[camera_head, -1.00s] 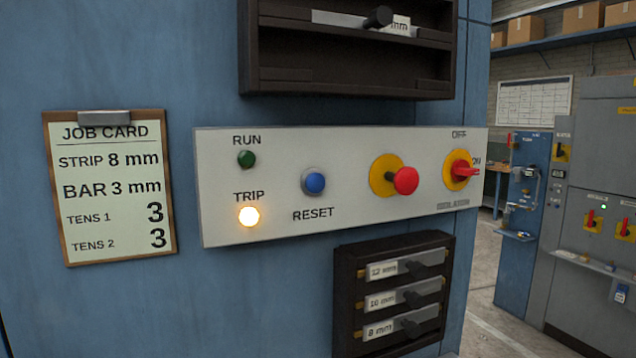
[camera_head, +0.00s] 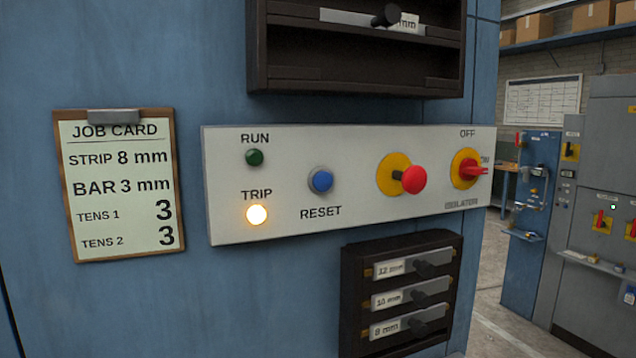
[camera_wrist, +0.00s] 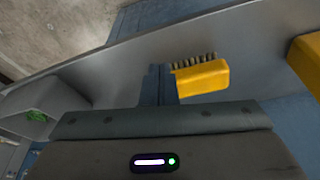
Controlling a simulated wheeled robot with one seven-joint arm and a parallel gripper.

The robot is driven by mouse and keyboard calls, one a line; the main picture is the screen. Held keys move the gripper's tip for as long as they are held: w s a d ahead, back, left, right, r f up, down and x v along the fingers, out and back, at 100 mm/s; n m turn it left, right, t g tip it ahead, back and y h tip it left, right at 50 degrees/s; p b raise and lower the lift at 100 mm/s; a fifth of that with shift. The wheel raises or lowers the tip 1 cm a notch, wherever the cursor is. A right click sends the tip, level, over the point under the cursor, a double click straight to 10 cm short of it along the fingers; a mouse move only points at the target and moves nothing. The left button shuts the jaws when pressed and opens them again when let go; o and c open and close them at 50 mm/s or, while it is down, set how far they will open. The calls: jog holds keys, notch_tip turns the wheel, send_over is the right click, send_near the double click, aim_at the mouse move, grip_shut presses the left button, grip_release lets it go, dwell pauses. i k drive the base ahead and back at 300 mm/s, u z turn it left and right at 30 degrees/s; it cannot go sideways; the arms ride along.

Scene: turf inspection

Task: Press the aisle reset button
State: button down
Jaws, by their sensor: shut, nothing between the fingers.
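The blue RESET button (camera_head: 320,180) sits in a grey collar on a pale control panel (camera_head: 350,142), above its RESET label. To its left, the TRIP lamp (camera_head: 257,214) glows amber and the green RUN lamp (camera_head: 255,157) looks unlit. My gripper (camera_wrist: 160,72) shows only in the wrist view, with its narrow fingers together and nothing between them. The button and panel lettering do not show in the wrist view, so the distance from my gripper to the button cannot be told.
Right of the button are a red mushroom knob (camera_head: 413,180) and a red isolator switch (camera_head: 470,170). A dark rack (camera_head: 350,290) hangs below, and a job card (camera_head: 122,185) at left. A yellow-backed brush (camera_wrist: 205,77) lies near my fingers in the wrist view.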

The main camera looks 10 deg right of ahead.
aim_at(323, 181)
jog(key=z, duration=0.8)
jog(key=k, duration=0.7)
jog(key=u, duration=1.25)
